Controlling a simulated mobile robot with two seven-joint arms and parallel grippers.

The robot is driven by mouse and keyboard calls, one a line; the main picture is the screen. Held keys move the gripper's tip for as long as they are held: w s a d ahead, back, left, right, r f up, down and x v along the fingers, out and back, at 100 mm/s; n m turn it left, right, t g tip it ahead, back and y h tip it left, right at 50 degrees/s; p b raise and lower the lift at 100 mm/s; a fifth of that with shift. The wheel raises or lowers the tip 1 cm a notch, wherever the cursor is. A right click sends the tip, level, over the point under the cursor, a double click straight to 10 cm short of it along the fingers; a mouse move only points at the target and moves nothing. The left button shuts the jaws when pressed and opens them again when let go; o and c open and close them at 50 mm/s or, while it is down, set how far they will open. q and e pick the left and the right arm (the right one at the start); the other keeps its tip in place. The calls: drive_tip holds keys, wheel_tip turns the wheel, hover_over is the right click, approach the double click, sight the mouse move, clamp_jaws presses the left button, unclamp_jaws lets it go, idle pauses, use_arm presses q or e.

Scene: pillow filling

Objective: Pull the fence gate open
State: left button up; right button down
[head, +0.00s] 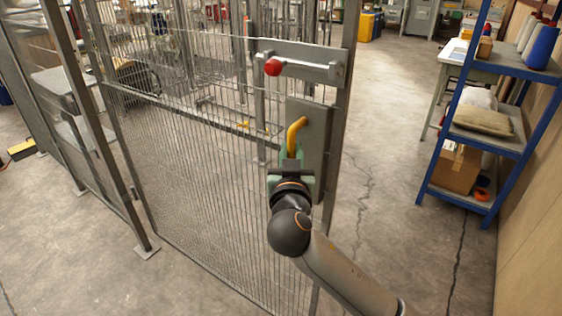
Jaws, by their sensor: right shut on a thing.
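The fence gate (190,160) is a grey wire-mesh panel in a metal frame, standing upright across the middle of the head view. A grey bolt bar with a red knob (272,67) sits near its top right. Below it, a yellow handle (296,130) stands on a grey plate (318,135). My right gripper (290,158) is shut on the lower part of the yellow handle, and its arm comes in from the bottom right. The fingertips are partly hidden. My left gripper is not in view.
A fixed fence post (105,140) with a foot on the floor stands at the left. A blue shelf (485,140) with sacks, a cardboard box (456,168) and a blue spool stands at the right. The concrete floor (385,170) between gate and shelf is clear.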

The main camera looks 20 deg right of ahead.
sight(324, 149)
drive_tip(key=w+d+b, duration=0.1)
drive_tip(key=w+d, duration=0.8)
drive_tip(key=d, duration=0.1)
drive_tip(key=shift+d, duration=0.15)
drive_tip(key=c, duration=0.8)
unclamp_jaws()
drive_tip(key=shift+o, duration=0.2)
drive_tip(key=b+v, duration=0.1)
drive_tip(key=v, duration=1.1)
drive_tip(key=shift+s+b, duration=0.3)
drive_tip(key=shift+b, duration=0.05)
